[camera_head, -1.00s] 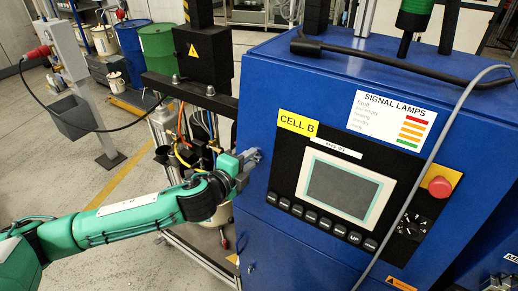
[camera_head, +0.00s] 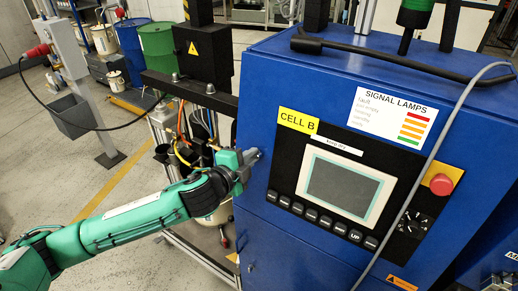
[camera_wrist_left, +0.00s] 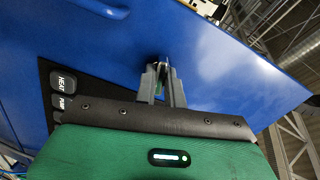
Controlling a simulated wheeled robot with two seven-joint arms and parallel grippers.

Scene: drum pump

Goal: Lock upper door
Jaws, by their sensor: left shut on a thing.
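The blue cabinet (camera_head: 300,75) carries the upper door, whose blue panel also fills much of the left wrist view (camera_wrist_left: 210,60). My left gripper (camera_head: 254,158) is at the left edge of the door front, beside the black control panel. In the left wrist view its two grey fingers (camera_wrist_left: 162,80) are closed around a small metallic lock part (camera_wrist_left: 159,66) on the blue face. The fingers hide most of that part. A second small lock (camera_head: 250,267) sits lower on the cabinet's left edge. My right gripper is not in view.
The control panel holds a screen (camera_head: 343,188), a row of black buttons (camera_head: 318,219) and a red stop button (camera_head: 441,184). A grey cable (camera_head: 425,170) hangs across the front. A black frame with hoses (camera_head: 195,130) stands left of the cabinet. Open floor lies further left.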

